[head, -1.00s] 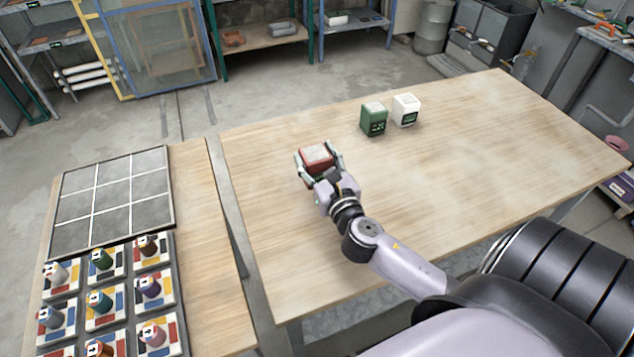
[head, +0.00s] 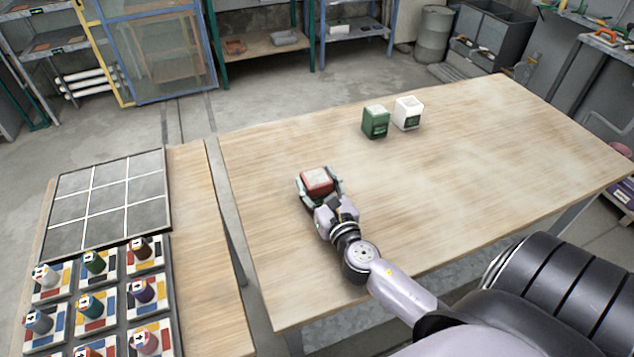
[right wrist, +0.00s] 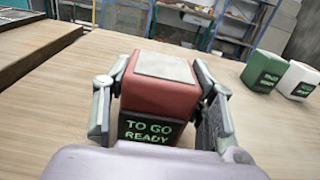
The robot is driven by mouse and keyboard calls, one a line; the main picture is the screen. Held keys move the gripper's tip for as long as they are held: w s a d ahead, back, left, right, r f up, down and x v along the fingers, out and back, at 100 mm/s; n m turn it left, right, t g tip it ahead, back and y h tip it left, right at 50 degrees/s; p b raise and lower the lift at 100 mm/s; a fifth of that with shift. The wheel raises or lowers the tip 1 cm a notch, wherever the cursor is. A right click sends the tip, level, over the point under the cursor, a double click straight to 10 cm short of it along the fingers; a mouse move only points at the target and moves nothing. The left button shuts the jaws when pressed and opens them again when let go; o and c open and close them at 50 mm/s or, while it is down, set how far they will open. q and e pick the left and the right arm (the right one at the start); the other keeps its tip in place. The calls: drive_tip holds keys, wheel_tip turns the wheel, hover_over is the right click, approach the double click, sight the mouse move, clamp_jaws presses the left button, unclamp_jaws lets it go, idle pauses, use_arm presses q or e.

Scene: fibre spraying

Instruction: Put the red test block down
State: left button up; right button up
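The red test block (head: 317,181) has a pale top and is upright between the fingers of my right gripper (head: 320,186). In the right wrist view the block (right wrist: 160,88) shows a dark panel with green letters reading "TO GO" and "READY". The fingers of my right gripper (right wrist: 163,92) lie along its two sides, their tips close against it. The block is low over the left part of the wooden table (head: 440,190); I cannot tell whether its underside touches the top. My left gripper is not in view.
A green block (head: 375,122) and a white block (head: 408,113) stand side by side toward the table's far edge. Left, across a gap, another table holds a gridded grey panel (head: 110,200) and a rack of several coloured spools (head: 95,305). The table around the red block is clear.

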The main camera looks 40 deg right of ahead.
drive_tip(key=o, duration=0.4)
drive_tip(key=shift+s+r, duration=0.1)
drive_tip(key=shift+r, duration=0.05)
drive_tip(key=b+v, duration=0.1)
drive_tip(key=v, duration=0.4)
drive_tip(key=b+v, duration=0.2)
drive_tip(key=v, duration=0.3)
drive_tip(key=shift+s+f, duration=0.2)
drive_tip(key=shift+s+a+r, duration=0.1)
drive_tip(key=shift+s+a, duration=0.05)
drive_tip(key=shift+s, duration=0.45)
drive_tip(key=shift+s+r, duration=0.1)
drive_tip(key=shift+s, duration=0.05)
